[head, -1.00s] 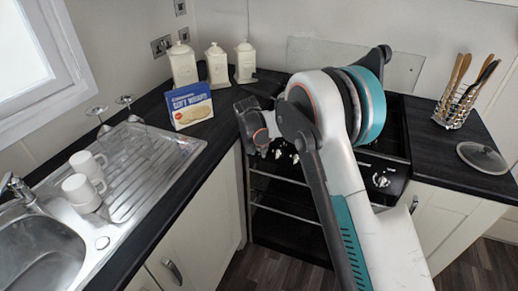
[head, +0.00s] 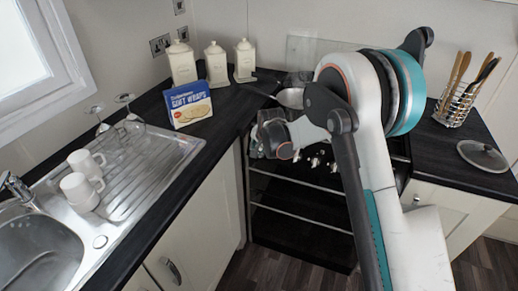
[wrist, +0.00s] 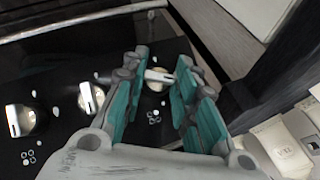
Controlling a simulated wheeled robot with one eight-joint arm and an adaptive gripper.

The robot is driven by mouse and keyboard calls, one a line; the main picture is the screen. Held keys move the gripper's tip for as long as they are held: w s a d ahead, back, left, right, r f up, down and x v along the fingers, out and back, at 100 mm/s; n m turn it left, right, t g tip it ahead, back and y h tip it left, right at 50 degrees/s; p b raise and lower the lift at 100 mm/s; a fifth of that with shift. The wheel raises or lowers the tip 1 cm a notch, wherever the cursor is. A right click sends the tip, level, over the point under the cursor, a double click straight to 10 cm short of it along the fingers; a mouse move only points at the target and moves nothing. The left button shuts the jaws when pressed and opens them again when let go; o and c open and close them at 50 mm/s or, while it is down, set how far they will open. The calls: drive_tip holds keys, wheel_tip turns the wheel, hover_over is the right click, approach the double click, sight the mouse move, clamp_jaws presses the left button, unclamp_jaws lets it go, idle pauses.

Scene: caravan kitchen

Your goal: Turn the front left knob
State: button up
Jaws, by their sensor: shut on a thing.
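The stove's control panel (wrist: 62,75) is black and carries a row of silver knobs. In the wrist view my gripper (wrist: 160,82) has its teal-padded fingers on either side of the end knob (wrist: 157,78), the one nearest the dark counter edge, and is shut on it. The knob's bar shows between the fingers, partly hidden by them. A middle knob (wrist: 90,97) and another knob (wrist: 20,120) are free beside it.
The dark counter (head: 216,128) borders the stove on the left, with a blue wraps box (head: 190,104) and cream canisters (head: 216,62) on it. A utensil rack (head: 456,102) and a glass lid (head: 483,155) stand right of the stove. The oven handle (wrist: 80,22) runs near the panel.

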drive_tip(key=m+t+y+b, duration=0.1)
drive_tip(key=m, duration=0.1)
drive_tip(key=shift+s+d+f+m+t+y+b, duration=0.1)
drive_tip(key=shift+d+f+m+t+y+b, duration=0.05)
drive_tip(key=shift+f+m+t+y+b, duration=0.2)
drive_tip(key=m+t+y+b, duration=0.1)
drive_tip(key=m+t, duration=0.1)
drive_tip(key=m, duration=0.1)
drive_tip(key=m+t+y+b, duration=0.1)
drive_tip(key=m+t+b, duration=0.1)
drive_tip(key=m+t, duration=0.1)
drive_tip(key=shift+s+f+y, duration=0.1)
drive_tip(key=shift+s+y, duration=0.1)
drive_tip(key=shift+y, duration=0.05)
idle(0.5)
drive_tip(key=o, duration=1)
drive_tip(key=shift+o, duration=0.2)
drive_tip(key=v, duration=1.2)
